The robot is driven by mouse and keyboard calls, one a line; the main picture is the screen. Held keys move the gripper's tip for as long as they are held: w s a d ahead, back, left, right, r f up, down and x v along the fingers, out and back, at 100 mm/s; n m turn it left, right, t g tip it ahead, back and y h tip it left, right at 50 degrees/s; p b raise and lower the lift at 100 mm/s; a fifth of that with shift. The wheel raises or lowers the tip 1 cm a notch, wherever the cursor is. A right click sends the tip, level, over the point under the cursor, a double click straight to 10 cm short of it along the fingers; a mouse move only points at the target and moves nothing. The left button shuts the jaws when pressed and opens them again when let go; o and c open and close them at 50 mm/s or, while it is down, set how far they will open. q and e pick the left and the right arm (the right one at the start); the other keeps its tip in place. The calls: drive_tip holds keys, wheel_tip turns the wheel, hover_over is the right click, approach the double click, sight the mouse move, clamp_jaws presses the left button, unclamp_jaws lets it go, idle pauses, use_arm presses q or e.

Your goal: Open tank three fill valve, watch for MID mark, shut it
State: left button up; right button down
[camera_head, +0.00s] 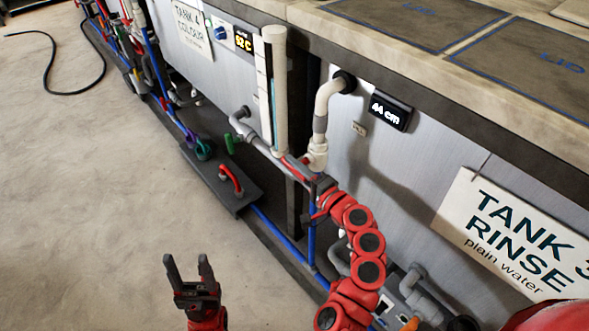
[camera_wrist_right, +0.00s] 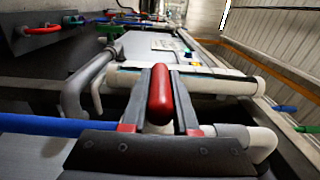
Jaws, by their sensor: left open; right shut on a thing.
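The tank three sign (camera_head: 515,238) reads "TANK 3 RINSE plain water" on the grey tank front at right. A black display (camera_head: 389,111) above it reads 44 cm. An upright gauge tube (camera_head: 279,85) with a white strip beside it and some blue low down stands at the pipes; no MID mark is readable. My right gripper (camera_head: 306,176) is at the pipe below the gauge. In the right wrist view my right gripper (camera_wrist_right: 160,72) is shut on a red valve handle (camera_wrist_right: 160,98), a finger on each side. My left gripper (camera_head: 190,270) is open and empty above the floor.
A white elbow pipe (camera_head: 325,105) enters the tank beside the gauge. A dark plate with another red handle (camera_head: 231,178) lies low at left, near green and purple handles. Blue pipes run along the tank foot.

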drive_tip(key=shift+a, duration=0.1)
drive_tip(key=c, duration=0.7)
unclamp_jaws()
drive_tip(key=v, duration=1.7)
drive_tip(key=shift+s+d+b, duration=0.15)
drive_tip(key=shift+d+b, duration=0.05)
drive_tip(key=shift+b, duration=0.2)
